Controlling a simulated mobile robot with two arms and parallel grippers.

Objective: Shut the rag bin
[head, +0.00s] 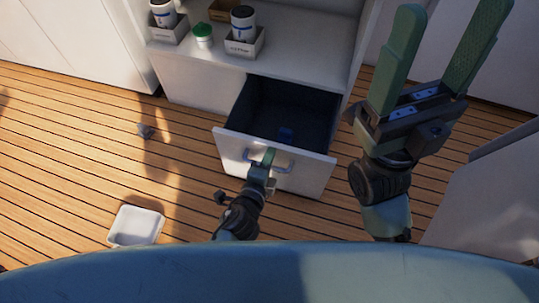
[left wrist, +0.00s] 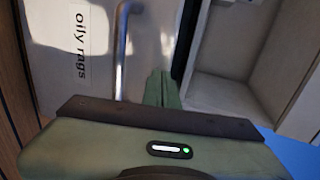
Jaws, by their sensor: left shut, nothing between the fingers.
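The rag bin (head: 300,181) is a white-fronted drawer pulled well out of the low cabinet, with a dark inside. Its front also shows in the left wrist view (left wrist: 65,75), with the words "oily rags" and a metal bar handle (left wrist: 122,50). My left gripper (head: 268,156) is shut and empty at the drawer front, beside the handle; its green fingers also show in the left wrist view (left wrist: 161,88). Whether they touch the front I cannot tell. My right gripper (head: 452,10) is open and empty, raised to the right of the drawer.

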